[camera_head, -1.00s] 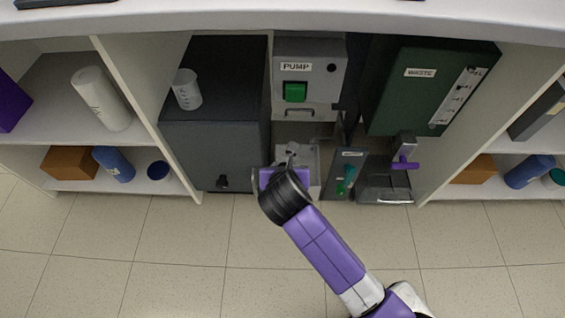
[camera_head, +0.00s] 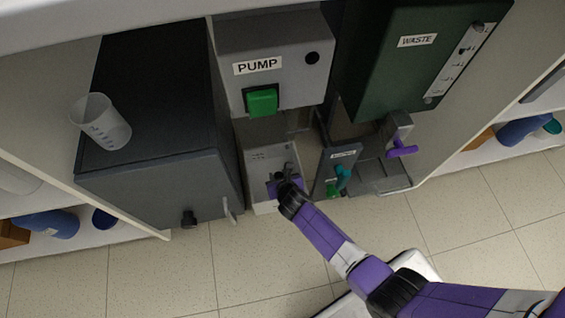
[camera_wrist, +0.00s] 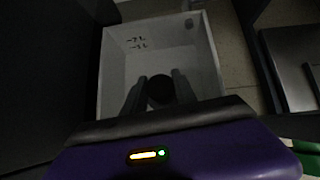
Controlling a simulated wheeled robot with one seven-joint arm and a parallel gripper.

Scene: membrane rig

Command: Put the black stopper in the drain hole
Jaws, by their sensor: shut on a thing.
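My gripper (camera_head: 284,176) reaches down into the white tub (camera_head: 255,175) under the pump. In the wrist view its two fingers (camera_wrist: 158,92) are shut on the black stopper (camera_wrist: 160,89), a dark round shape between the fingertips. The tub (camera_wrist: 112,70) lies beneath, with volume marks on its inside. A small dark round spot (camera_wrist: 189,23) shows near the tub's upper right corner in the wrist view; I cannot tell for sure that it is the drain hole. The stopper is apart from that spot. In the head view the gripper hides the stopper and part of the tub.
The pump box (camera_head: 275,60) with a green button (camera_head: 262,102) hangs above the tub. A dark cabinet with a beaker (camera_head: 102,122) stands left. Right are a small panel with a teal valve handle (camera_head: 343,174) and the green waste box (camera_head: 405,70) with a purple lever (camera_head: 402,150).

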